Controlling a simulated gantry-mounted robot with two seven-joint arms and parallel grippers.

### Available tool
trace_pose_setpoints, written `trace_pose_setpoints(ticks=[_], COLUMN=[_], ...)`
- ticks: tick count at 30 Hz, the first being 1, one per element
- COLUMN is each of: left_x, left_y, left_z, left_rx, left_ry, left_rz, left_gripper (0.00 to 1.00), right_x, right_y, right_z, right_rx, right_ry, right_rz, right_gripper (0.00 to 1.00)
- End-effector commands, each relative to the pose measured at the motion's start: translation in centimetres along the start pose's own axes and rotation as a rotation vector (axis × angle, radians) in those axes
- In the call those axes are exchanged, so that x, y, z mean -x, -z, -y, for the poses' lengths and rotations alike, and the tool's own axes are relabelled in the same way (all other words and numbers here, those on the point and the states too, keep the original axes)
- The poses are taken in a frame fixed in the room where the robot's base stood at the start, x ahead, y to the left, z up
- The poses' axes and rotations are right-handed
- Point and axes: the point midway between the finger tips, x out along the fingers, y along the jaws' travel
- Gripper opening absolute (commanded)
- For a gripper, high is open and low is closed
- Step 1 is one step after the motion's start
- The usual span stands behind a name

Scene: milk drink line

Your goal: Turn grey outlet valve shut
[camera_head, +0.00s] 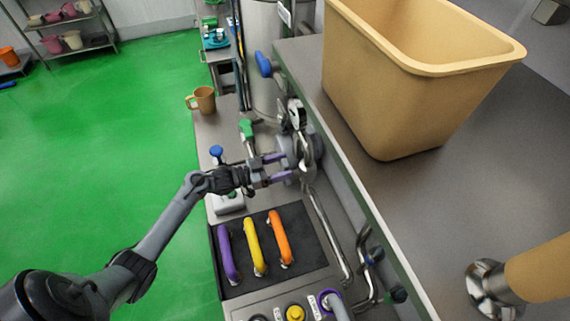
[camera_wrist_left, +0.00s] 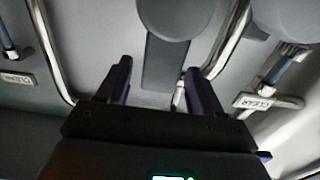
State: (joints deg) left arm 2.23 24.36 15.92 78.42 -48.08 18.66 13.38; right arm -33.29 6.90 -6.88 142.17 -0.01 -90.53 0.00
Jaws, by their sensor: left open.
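My left gripper (camera_head: 281,167) reaches in from the left to grey metal fittings (camera_head: 307,150) beside the counter's side wall. Its two purple fingers are apart. In the left wrist view, a flat grey lever (camera_wrist_left: 165,65) hangs from a round grey hub (camera_wrist_left: 172,14). The lever appears in the gap between the open fingers (camera_wrist_left: 158,67); I cannot tell how deep it sits between them or whether they touch it. I see no grip on it. In the head view, the arm and fittings largely hide this lever. My right gripper is not in view.
Below the gripper lies a black mat (camera_head: 303,222) with purple, yellow and orange handles. A green handle (camera_head: 247,129) and blue knob (camera_head: 216,151) stand near the forearm. A tan mug (camera_head: 204,99) stands farther back. A large tan bin (camera_head: 400,100) occupies the right counter (camera_head: 440,200).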

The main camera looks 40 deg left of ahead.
Motion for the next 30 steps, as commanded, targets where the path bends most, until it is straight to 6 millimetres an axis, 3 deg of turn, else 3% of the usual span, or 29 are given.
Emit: trace_pose_setpoints(ticks=[6, 15, 27, 30], left_x=[-1.24, -1.31, -1.29, -1.29], left_y=[0.02, -0.03, -0.02, -0.02], left_z=[0.00, -0.02, -0.03, -0.03], left_rx=[-0.001, -0.001, -0.001, -0.001], left_ry=[0.000, 0.000, 0.000, 0.000], left_rz=[0.001, 0.001, 0.001, 0.001], left_gripper=[0.66, 0.64, 0.03, 0.00], right_x=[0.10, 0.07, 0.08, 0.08], right_y=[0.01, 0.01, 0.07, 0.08], right_z=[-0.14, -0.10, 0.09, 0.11], right_rx=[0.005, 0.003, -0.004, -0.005], right_ry=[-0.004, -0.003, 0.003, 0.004], right_rz=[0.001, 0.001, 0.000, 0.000], right_gripper=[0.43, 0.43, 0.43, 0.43])
